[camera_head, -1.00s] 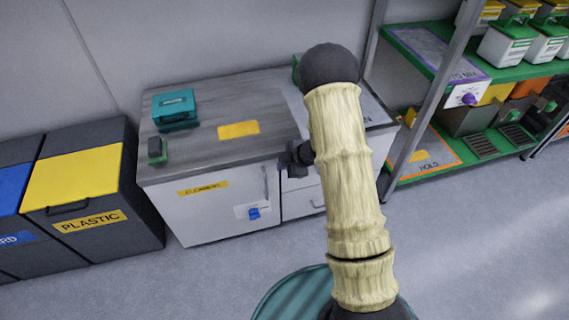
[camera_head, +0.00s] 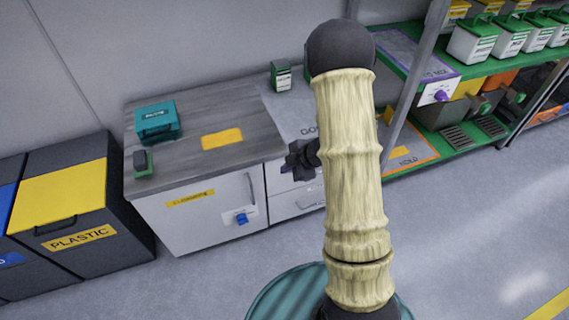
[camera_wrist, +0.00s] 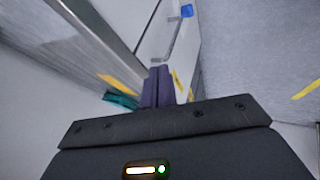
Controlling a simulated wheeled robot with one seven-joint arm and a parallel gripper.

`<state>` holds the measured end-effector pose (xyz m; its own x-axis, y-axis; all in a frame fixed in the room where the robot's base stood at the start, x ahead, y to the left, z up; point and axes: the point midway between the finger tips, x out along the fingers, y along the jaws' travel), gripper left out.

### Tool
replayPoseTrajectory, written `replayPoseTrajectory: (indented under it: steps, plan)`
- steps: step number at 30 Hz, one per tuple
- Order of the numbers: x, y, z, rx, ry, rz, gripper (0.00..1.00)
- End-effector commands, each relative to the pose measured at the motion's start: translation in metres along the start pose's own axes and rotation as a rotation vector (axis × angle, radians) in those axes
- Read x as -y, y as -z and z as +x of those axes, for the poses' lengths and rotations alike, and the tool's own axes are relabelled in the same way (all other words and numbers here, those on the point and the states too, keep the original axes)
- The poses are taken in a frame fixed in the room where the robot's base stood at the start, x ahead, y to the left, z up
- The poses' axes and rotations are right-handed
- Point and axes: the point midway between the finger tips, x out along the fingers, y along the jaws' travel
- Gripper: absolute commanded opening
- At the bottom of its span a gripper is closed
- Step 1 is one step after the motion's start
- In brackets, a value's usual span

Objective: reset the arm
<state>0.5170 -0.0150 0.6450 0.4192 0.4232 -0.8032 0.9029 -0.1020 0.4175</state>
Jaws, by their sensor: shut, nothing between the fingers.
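My arm stands in the middle of the head view, its pale ribbed sleeve in front of the counter. My gripper (camera_head: 297,160) shows as a dark shape just left of the sleeve, in front of the counter's right part. In the wrist view the two dark fingers (camera_wrist: 158,86) lie together with nothing between them. My gripper is shut and empty, and it touches nothing that I can see. The arm hides part of the counter and of the shelf behind it.
A counter (camera_head: 190,150) holds a teal box (camera_head: 157,120), a small green-and-dark item (camera_head: 142,163) and a green-white container (camera_head: 281,76). A yellow-lidded plastic bin (camera_head: 62,190) stands left. A green shelf rack (camera_head: 455,142) with several containers stands right. The floor at lower right is clear.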

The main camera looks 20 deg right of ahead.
Motion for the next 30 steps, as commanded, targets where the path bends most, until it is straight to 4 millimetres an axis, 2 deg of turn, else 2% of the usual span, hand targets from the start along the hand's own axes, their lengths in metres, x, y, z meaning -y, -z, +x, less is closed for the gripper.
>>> replayPoseTrajectory:
  steps: [7, 11, 16, 20, 25, 30]
  plan:
    - [0.0, 0.004, 0.002, -0.002, 0.002, -0.004, 0.0]
    - [-0.008, 0.003, -0.007, 0.038, -0.029, 0.043, 0.0]
    - [-0.026, 0.004, -0.038, 0.171, -0.125, 0.233, 0.0]
    - [-0.028, 0.009, -0.072, 0.286, -0.2, 0.455, 0.0]
    - [-0.007, 0.022, -0.114, 0.398, -0.256, 0.769, 0.0]
    - [0.028, 0.043, -0.146, 0.466, -0.259, 1.061, 0.0]
